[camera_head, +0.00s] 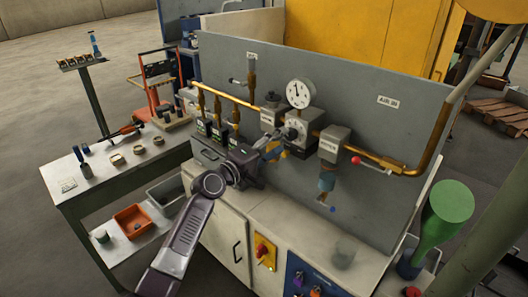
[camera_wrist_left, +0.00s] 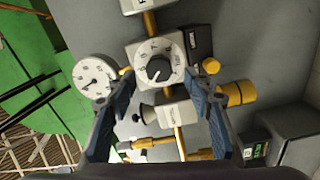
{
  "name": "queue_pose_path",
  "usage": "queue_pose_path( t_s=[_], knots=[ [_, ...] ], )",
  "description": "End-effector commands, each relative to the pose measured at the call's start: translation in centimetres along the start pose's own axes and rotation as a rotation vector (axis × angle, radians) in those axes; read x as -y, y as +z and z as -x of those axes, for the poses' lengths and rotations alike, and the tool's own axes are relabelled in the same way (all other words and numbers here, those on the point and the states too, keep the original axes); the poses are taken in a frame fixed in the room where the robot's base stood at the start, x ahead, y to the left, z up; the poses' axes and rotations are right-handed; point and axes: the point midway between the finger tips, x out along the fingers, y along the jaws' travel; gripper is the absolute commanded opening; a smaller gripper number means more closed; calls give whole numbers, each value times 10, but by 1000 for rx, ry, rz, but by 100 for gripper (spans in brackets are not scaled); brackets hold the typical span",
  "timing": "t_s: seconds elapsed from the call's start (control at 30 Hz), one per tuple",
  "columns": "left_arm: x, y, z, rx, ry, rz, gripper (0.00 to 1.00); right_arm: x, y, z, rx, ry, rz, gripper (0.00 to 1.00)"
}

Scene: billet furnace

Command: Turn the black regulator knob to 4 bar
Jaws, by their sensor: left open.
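My right gripper is not in view.
Brass pipes (camera_head: 232,98) and a red-handled valve (camera_head: 371,164) flank the regulator. A grey box (camera_head: 334,143) sits to its right. A cabinet (camera_head: 230,232) stands below, with a workbench (camera_head: 100,182) on the left and a green funnel (camera_head: 447,208) on the right.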

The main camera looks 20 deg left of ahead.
Motion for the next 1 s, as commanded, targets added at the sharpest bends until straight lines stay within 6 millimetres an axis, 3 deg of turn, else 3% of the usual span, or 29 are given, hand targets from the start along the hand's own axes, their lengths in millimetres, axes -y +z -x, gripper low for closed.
queue_pose_path(
  t_s=[0.2,0.4,1.0],
  knots=[
    [1,1,46,1,-3,-2,47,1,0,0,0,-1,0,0],
    [2,1,70,1,-3,0,47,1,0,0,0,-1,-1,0],
    [1,1,76,1,-3,0,47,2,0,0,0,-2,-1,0]
  ],
)
